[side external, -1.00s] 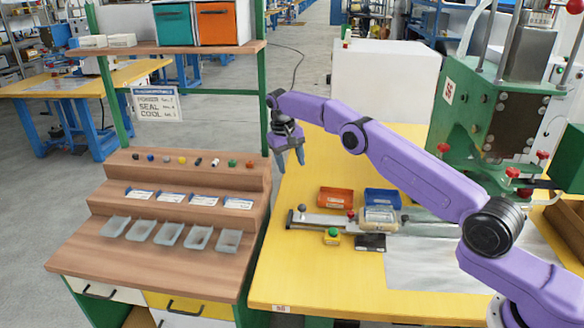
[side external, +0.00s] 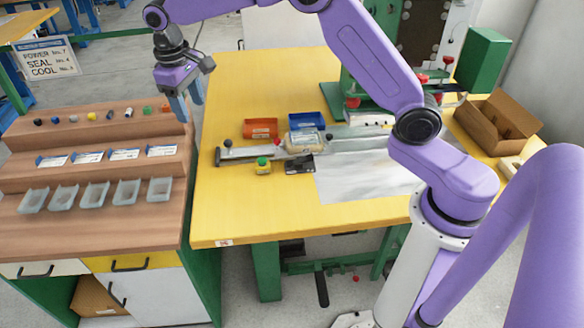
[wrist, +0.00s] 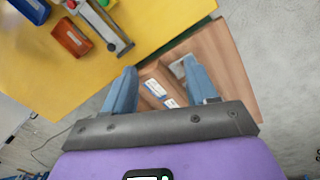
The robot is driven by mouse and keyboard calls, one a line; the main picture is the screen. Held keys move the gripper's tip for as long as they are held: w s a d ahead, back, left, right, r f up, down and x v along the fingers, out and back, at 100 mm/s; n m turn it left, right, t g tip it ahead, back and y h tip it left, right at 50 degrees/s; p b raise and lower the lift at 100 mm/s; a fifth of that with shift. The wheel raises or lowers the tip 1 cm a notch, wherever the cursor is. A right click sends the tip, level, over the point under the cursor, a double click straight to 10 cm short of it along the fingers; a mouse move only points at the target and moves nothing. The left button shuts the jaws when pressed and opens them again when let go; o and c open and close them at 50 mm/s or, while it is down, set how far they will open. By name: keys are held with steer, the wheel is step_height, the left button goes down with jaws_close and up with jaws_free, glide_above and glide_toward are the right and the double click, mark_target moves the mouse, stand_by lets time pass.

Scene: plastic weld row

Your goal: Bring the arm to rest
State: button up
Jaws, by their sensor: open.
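My gripper (side external: 188,101) hangs in the air above the gap between the wooden stepped bench and the yellow table, with its fingers pointing down. It also shows in the wrist view (wrist: 164,88), where its two blue fingers stand apart with nothing between them. My purple arm (side external: 370,55) reaches across above the yellow table from its base at the right. Below the fingers in the wrist view is the wooden bench (wrist: 222,62) with white-and-blue cards (wrist: 153,86).
The yellow table (side external: 225,215) holds an orange bin (side external: 260,128), a blue bin (side external: 307,121), a metal rail (side external: 240,155), a green-topped button box (side external: 263,166) and a grey sheet (side external: 360,180). Clear trays (side external: 95,194) line the stepped bench. A cardboard box (side external: 495,122) stands at right.

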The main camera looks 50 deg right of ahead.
steer(key=s+r+n+y, duration=0.1)
steer(key=s+n, duration=0.2)
steer(key=s, duration=0.8)
steer(key=s+r+n, duration=0.2)
steer(key=s, duration=1)
steer(key=s+d+f+n, duration=0.2)
steer(key=s+d, duration=0.2)
steer(key=s, duration=0.4)
steer(key=s+d+f+n, duration=0.2)
steer(key=s+d, duration=0.3)
steer(key=s, duration=0.3)
steer(key=shift+s+f+y, duration=0.15)
steer(key=shift+s+y, duration=0.1)
steer(key=shift+y, duration=0.05)
